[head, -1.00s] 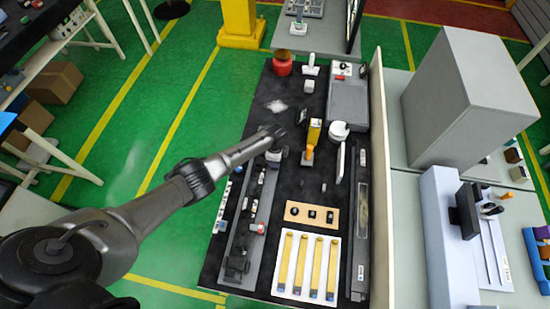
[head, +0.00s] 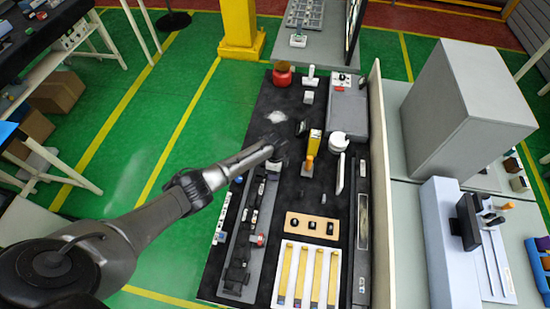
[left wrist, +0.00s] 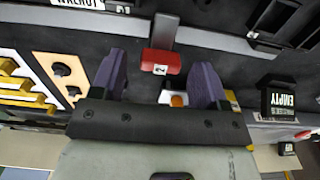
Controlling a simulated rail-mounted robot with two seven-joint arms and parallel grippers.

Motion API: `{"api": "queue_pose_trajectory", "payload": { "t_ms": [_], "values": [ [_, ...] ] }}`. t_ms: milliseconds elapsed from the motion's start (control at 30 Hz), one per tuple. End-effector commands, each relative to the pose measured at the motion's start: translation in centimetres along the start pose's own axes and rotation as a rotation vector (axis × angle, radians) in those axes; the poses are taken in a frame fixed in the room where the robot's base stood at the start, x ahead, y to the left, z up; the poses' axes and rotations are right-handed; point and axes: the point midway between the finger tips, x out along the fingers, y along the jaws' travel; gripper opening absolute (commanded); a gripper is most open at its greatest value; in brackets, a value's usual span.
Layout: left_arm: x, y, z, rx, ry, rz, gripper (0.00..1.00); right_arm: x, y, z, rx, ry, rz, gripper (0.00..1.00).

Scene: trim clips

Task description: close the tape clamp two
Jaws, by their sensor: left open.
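A red block marked 2 (left wrist: 161,62), which looks like tape clamp two, shows in the left wrist view at the end of a grey arm, near a long grey rail (left wrist: 215,40). My left gripper (left wrist: 158,80) is open, its two purple fingers on either side of the red block in the picture. The gap in depth between fingers and block is hard to judge, and nothing is held. In the head view my left gripper (head: 280,153) is over the dark table beside the rail fixture (head: 240,262). I cannot make out the marked block there. My right gripper is not in view.
A wooden board with black knobs (head: 312,226) and a white tray with yellow strips (head: 337,262) lie nearby. A yellow-and-orange tool (head: 311,150) and a white round item (head: 338,141) stand close right of the gripper. A black box marked EMPTY (left wrist: 279,100) shows in the left wrist view.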

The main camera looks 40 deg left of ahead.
Motion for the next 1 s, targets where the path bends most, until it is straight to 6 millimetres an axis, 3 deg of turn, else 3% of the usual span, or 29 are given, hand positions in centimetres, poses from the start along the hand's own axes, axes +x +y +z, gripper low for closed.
{"api": "queue_pose_trajectory", "payload": {
  "t_ms": [400,600,1000],
  "values": [
    [-7.9,-0.1,0.1,0.002,0.000,-0.004,0.68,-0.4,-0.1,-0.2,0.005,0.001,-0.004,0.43],
    [-10.8,-0.1,0.1,0.002,-0.001,-0.003,0.68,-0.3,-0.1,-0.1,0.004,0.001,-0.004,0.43],
    [-12.7,0.0,0.1,0.000,-0.001,0.000,0.68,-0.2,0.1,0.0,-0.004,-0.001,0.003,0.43]
  ]
}}
